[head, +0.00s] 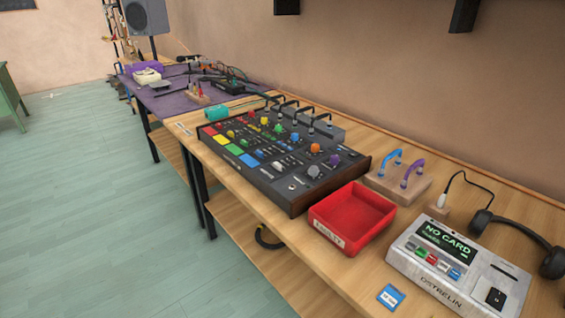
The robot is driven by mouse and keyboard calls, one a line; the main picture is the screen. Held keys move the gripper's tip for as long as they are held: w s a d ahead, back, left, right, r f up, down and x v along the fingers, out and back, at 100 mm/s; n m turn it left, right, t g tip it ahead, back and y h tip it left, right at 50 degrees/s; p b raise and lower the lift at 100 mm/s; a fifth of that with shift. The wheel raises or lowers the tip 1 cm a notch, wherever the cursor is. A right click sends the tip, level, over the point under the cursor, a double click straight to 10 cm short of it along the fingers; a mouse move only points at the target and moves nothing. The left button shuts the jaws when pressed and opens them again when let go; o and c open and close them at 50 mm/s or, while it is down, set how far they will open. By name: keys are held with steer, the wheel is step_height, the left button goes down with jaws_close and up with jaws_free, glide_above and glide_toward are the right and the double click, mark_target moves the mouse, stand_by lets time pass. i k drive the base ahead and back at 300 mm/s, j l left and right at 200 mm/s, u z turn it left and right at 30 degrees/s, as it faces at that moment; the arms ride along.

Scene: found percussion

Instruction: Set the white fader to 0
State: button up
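A dark mixer-like console (328,188) with wooden end cheeks sits on the wooden bench. It carries coloured knobs, coloured pads and several small controls. A small white control (278,166) shows near the middle of its front half; it may be the white fader, but it is too small to tell its shape or its setting. A grey knob (313,171) and a purple knob (335,159) are to its right. Scale marks are too small to read. My gripper is not in view.
On the bench (367,273), a red tray (382,208), a grey device reading "NO CARD" (410,262), a blue card (391,297), a wooden block with blue and purple handles (395,187) and headphones (552,262) stand right of the console. The floor (100,200) at left is clear.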

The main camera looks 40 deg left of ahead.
mark_target(278, 166)
steer(key=j+z, duration=0.1)
steer(key=j, duration=0.4)
steer(key=k+j+z, duration=0.1)
steer(key=j, duration=0.4)
steer(key=k+j+z, duration=0.1)
steer(key=j, duration=0.4)
